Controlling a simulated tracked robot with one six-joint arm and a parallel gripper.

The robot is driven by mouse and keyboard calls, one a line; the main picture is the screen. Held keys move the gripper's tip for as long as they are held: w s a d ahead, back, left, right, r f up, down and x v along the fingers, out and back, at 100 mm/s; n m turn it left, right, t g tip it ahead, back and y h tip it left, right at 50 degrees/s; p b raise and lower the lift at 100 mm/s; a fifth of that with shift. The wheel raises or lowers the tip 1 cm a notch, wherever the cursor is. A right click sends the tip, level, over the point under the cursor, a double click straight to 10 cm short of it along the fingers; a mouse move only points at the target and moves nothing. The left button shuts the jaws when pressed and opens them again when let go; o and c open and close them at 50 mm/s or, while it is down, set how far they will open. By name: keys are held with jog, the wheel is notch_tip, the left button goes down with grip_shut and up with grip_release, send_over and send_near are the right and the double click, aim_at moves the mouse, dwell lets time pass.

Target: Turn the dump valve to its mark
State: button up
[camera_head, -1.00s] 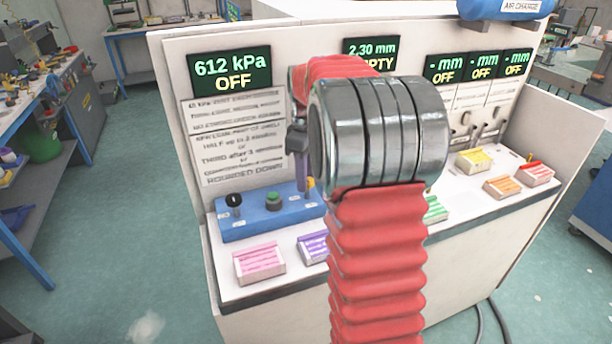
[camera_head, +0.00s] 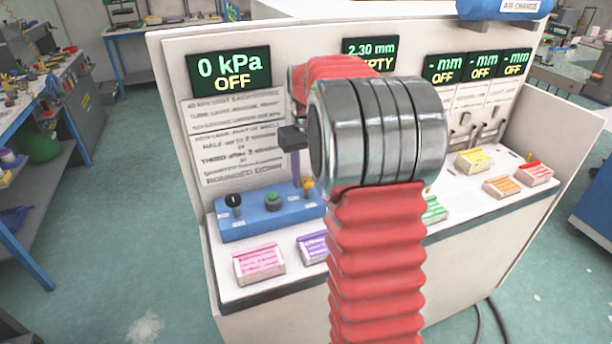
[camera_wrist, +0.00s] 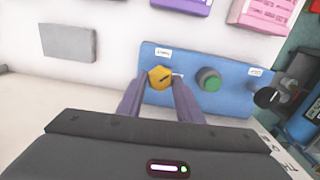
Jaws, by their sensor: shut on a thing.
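The dump valve appears to be the yellow knob (camera_wrist: 160,77) on the blue control panel (camera_wrist: 222,62). A dark line crosses its face, and a short pale mark shows just to its right; their exact alignment is too small to tell. My gripper (camera_wrist: 161,84) has its purple fingers on either side of the yellow knob, shut on it. In the head view the yellow knob (camera_head: 307,186) sits at the right end of the blue panel (camera_head: 255,227), below my wrist. The pressure display (camera_head: 229,72) reads 0 kPa, OFF.
A green button (camera_head: 273,200) and a black knob (camera_head: 234,201) sit left of the yellow knob in the head view. A pink block (camera_head: 259,263) and a purple block (camera_head: 313,246) lie in front. My arm hides the bench's middle.

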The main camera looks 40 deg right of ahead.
aim_at(307, 180)
jog(key=m, duration=0.4)
jog(key=shift+m, duration=2)
jog(key=o, duration=1)
jog(key=shift+o, duration=0.2)
jog(key=shift+r, duration=0.1)
notch_tip(307, 180, up, 14)
jog(key=shift+f, duration=0.2)
jog(key=shift+s, duration=0.1)
